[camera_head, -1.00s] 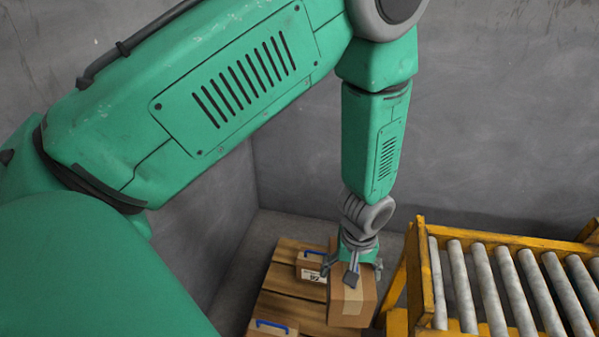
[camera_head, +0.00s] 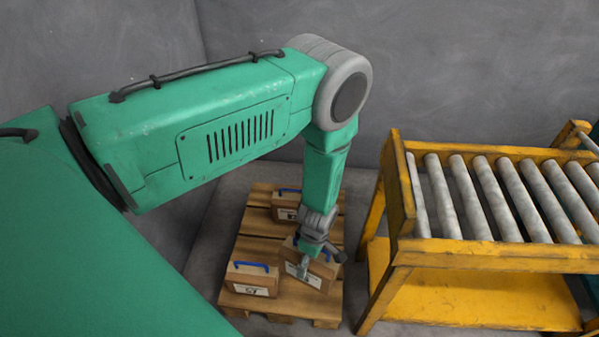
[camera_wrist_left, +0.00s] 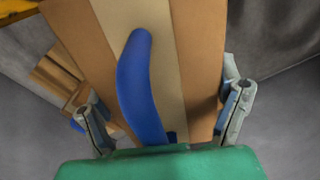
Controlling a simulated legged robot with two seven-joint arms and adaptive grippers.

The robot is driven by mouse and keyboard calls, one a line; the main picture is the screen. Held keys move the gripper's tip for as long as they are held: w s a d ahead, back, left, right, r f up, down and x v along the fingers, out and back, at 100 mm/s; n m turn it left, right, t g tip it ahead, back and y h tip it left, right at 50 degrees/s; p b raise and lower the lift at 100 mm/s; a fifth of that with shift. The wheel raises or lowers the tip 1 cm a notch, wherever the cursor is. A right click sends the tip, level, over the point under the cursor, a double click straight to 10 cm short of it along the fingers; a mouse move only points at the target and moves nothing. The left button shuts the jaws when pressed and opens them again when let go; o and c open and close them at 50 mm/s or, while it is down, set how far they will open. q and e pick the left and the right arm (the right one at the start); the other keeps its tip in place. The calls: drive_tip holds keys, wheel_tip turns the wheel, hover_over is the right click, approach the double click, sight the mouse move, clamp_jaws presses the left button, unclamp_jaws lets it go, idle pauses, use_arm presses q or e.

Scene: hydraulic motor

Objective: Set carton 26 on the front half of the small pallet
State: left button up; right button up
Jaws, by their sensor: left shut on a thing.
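My left gripper (camera_head: 318,265) reaches down over the front right of the small wooden pallet (camera_head: 255,225). It is shut on a brown carton (camera_head: 318,281) with a blue handle and a white label, whose number I cannot read. In the left wrist view the gripper's fingers (camera_wrist_left: 165,118) are on either side of the held carton (camera_wrist_left: 200,45), with its tan tape strip and blue handle between them. The carton is tilted in the head view; I cannot tell whether it touches the pallet. My right gripper is not in view.
Two other cartons with blue handles stand on the pallet, one at front left (camera_head: 252,282) and one at the back (camera_head: 286,208). A yellow roller conveyor (camera_head: 480,254) stands close to the pallet's right. Grey walls (camera_head: 290,130) rise behind.

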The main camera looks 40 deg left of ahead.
use_arm(q)
drive_tip(key=f+b, duration=0.2)
drive_tip(key=f, duration=0.3)
drive_tip(key=f+b, duration=0.2)
drive_tip(key=f, duration=0.3)
drive_tip(key=f+b, duration=0.2)
drive_tip(key=f, duration=0.3)
drive_tip(key=shift+a+f, duration=0.25)
drive_tip(key=shift+f, duration=0.15)
drive_tip(key=o, duration=1.5)
drive_tip(key=shift+o, duration=0.2)
drive_tip(key=shift+d, duration=0.1)
